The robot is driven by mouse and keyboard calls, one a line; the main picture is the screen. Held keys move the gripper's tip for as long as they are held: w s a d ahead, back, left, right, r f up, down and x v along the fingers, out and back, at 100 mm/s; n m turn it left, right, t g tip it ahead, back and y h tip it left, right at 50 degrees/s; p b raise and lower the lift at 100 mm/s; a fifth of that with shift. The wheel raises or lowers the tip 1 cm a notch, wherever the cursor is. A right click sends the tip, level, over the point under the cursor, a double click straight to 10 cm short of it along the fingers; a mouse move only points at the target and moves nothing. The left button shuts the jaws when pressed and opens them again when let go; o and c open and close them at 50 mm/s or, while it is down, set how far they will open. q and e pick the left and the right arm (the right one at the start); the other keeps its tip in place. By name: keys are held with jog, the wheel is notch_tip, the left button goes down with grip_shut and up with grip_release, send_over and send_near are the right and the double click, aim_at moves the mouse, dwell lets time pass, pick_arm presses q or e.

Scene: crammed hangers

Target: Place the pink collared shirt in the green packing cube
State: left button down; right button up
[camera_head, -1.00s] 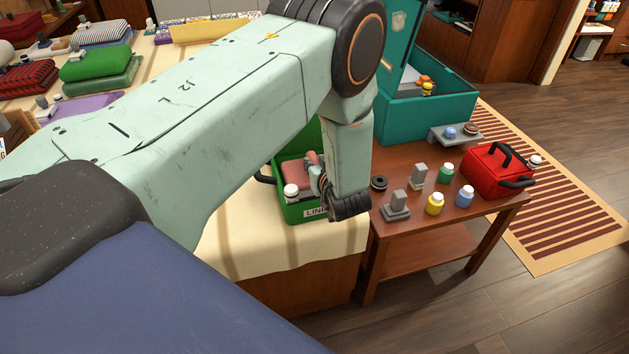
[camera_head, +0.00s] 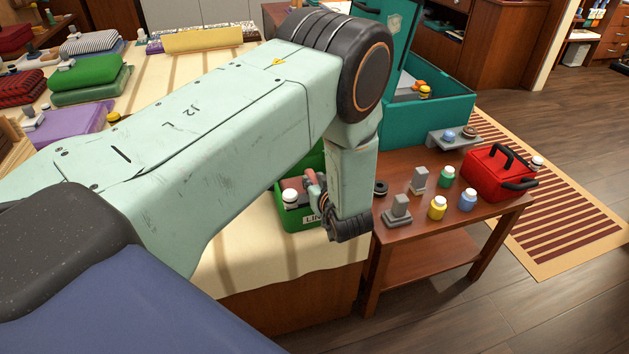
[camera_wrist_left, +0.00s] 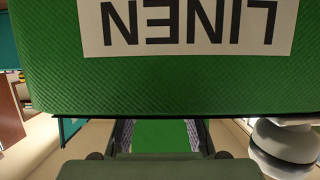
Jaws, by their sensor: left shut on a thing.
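The green packing cube (camera_head: 297,217) stands near the right end of the cream-covered bed, its lid raised. Its LINEN label fills the top of the left wrist view (camera_wrist_left: 100,85), upside down. My left gripper (camera_head: 319,198) is at the cube's open top. A small piece of the pink collared shirt (camera_head: 312,183) shows at the fingers, inside the cube's outline. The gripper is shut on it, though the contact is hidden. My right gripper is not in view.
A white-capped bottle (camera_head: 290,198) stands at the cube's left front, close to my fingers. The side table (camera_head: 420,250) holds several bottles, grey stands and a red bag (camera_head: 497,170). A teal case (camera_head: 430,119) stands behind it. Folded clothes (camera_head: 90,72) lie at the back left.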

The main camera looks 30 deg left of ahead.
pick_arm(q)
jog(key=shift+w+f, duration=0.1)
jog(key=shift+f, duration=0.15)
jog(key=c, duration=1.3)
grip_release()
jog(key=shift+w+a+f, duration=0.1)
jog(key=shift+f, duration=0.05)
jog(key=shift+c, duration=0.2)
jog(key=shift+o, duration=1.1)
jog(key=shift+r, duration=0.2)
jog(key=shift+f, duration=0.1)
jog(key=shift+r, duration=0.2)
jog(key=p+v, duration=0.8)
jog(key=v, duration=0.4)
